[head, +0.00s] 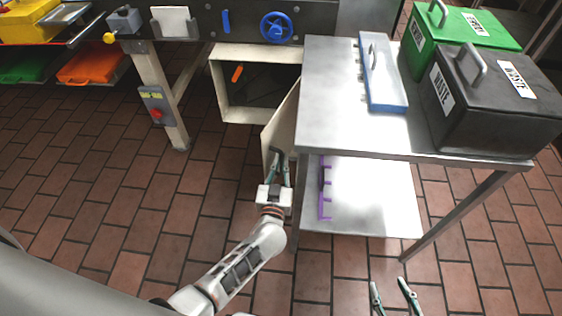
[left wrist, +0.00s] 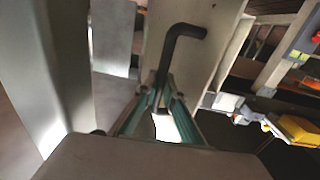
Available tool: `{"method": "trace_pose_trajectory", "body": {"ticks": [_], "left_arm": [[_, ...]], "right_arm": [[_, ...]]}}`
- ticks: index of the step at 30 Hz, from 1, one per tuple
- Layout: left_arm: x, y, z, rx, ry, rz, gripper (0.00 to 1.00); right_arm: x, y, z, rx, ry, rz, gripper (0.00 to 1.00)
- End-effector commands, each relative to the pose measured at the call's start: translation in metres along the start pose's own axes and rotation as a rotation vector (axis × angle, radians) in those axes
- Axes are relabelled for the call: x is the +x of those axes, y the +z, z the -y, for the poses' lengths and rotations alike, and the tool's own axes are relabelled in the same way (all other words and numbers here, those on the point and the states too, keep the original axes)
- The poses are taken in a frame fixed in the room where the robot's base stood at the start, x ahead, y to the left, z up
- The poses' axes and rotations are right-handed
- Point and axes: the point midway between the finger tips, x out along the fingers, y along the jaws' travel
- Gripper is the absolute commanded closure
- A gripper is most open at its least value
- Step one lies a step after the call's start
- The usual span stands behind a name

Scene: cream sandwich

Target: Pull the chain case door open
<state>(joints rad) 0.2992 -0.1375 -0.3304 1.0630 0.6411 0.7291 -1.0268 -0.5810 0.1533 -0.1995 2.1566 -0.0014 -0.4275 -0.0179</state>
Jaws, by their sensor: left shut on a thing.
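The chain case (head: 258,53) is a cream box under the machine in the head view, with its front open and a dark inside. Its cream door (head: 281,122) stands swung out at the right side, beside the steel table. My left gripper (head: 277,152) is at the door's outer end. In the left wrist view its fingers (left wrist: 164,92) are closed on the dark bent door handle (left wrist: 171,45), in front of the door panel (left wrist: 215,55). My right gripper (head: 388,284) is at the bottom of the head view, its fingers apart and empty.
The steel table (head: 330,110) stands close to the door's right, with a lower shelf (head: 375,200) holding a purple rack (head: 324,190). A black waste bin (head: 495,105) and green bin (head: 420,50) stand on top. Tiled floor (head: 90,190) at left is clear.

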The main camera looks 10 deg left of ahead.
Motion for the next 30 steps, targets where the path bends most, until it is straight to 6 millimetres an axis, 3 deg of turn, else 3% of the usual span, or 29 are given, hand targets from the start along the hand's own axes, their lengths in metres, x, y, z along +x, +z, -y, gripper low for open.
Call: {"method": "trace_pose_trajectory", "body": {"ticks": [16,17,18,30], "left_arm": [[-0.0002,0.0017,-0.0002,0.003,0.001,0.003,1.0],[-0.0002,0.0017,-0.0002,0.003,0.001,0.003,0.89],[-0.0001,0.0016,-0.0001,0.003,0.001,0.003,0.85],[-0.0053,0.0011,-0.0001,0.001,0.0,0.002,0.85]], "right_arm": [[-0.0005,0.0024,0.0023,0.003,-0.003,0.005,0.6],[-0.0005,0.0024,0.0023,0.003,-0.003,0.005,0.6],[-0.0005,0.0025,0.0024,0.003,-0.003,0.005,0.6],[-0.001,0.0031,0.0025,0.002,-0.004,0.007,0.6]]}}
